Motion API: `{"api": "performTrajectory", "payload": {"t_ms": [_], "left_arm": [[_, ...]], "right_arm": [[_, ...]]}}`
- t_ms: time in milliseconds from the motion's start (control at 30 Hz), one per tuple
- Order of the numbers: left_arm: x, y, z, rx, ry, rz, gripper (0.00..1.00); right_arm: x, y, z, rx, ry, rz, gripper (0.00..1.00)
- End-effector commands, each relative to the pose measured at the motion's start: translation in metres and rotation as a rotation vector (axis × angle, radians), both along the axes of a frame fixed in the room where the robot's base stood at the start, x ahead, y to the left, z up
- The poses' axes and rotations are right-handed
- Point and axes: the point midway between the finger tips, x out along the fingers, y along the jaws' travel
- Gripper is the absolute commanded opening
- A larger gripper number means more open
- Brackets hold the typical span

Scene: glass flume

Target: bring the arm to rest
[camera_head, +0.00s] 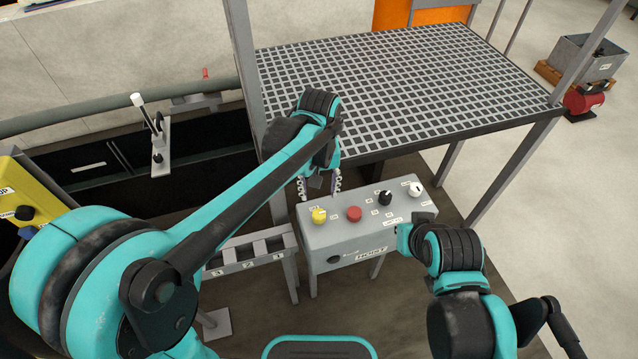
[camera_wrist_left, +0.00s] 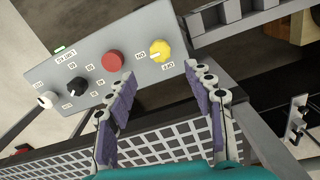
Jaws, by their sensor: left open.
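My left gripper (camera_head: 320,188) is at the back edge of a grey control box labelled HOIST (camera_head: 345,238), near its yellow knob (camera_head: 318,215). In the left wrist view the gripper (camera_wrist_left: 159,76) is open, its two purple-padded fingers spread with nothing between them. The yellow knob (camera_wrist_left: 160,50) shows beyond the fingertips; I cannot tell if either finger touches the box. A red button (camera_head: 354,213), a black knob (camera_head: 385,197) and a white knob (camera_head: 415,189) are also on the panel. My right arm (camera_head: 455,270) is at the lower right; its fingers are not visible.
A raised grating platform (camera_head: 400,80) with a dark frame stands just behind the box. A numbered grey rack (camera_head: 250,250) is to the box's left. A dark trough and pipe (camera_head: 120,108) run along the left. A yellow box (camera_head: 25,200) is at far left. Open floor lies at right.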

Motion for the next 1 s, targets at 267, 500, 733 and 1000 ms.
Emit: {"api": "performTrajectory", "payload": {"t_ms": [267,500,733,1000], "left_arm": [[0.0,0.0,0.021,0.0,0.0,0.0,0.53],[0.0,0.0,0.021,0.0,0.0,0.0,0.53],[0.0,0.0,0.021,0.0,0.0,0.0,0.53],[-0.02,0.043,0.036,-0.032,-0.107,-0.018,0.53]], "right_arm": [[0.0,0.0,0.0,0.0,0.0,0.0,0.0],[0.0,0.0,0.0,0.0,0.0,0.0,0.0],[0.0,0.0,0.0,0.0,0.0,0.0,0.0],[0.0,0.0,0.0,0.0,0.0,0.0,0.0]]}}
